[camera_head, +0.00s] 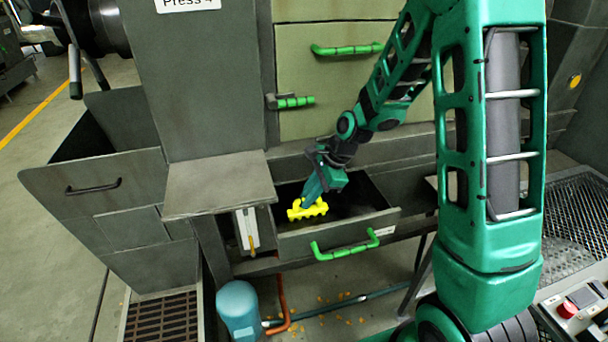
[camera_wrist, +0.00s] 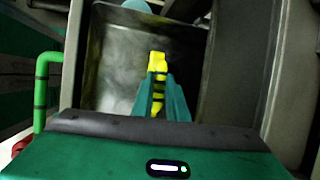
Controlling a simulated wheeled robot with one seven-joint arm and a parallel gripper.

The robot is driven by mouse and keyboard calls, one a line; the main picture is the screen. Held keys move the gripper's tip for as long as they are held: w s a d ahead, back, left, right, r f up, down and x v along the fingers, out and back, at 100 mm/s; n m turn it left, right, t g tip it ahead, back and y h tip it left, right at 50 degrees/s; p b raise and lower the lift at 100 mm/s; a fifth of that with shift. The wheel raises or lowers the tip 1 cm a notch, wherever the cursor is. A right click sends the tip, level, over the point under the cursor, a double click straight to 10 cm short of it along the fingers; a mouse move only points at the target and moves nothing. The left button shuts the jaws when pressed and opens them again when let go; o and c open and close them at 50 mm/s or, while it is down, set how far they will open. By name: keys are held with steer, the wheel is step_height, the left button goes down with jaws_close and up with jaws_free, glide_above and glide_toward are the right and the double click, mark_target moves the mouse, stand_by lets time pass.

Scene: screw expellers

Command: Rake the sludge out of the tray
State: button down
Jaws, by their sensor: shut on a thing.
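My gripper (camera_head: 318,193) is shut on a yellow rake (camera_head: 307,210), which has knobs or teeth along its length. The rake also shows between my two green fingers in the wrist view (camera_wrist: 158,65). The tray (camera_head: 345,234) is a dark metal drawer pulled out, with a green handle (camera_head: 345,244) on its front. My gripper and the rake are over the tray's left part. I cannot tell whether the rake touches the floor. The tray floor in the wrist view (camera_wrist: 115,75) looks grey with paler patches. I cannot make out sludge clearly.
A metal ledge (camera_head: 220,185) stands left of the tray, with a white gauge-like piece (camera_head: 247,230) beneath. A blue vessel (camera_head: 238,308) stands on the floor below. Cabinet doors with green handles (camera_head: 347,49) rise behind. A grated surface (camera_head: 575,215) lies at right.

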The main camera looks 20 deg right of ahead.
steer(key=shift+d+r, duration=0.15)
steer(key=shift+r, duration=3.9)
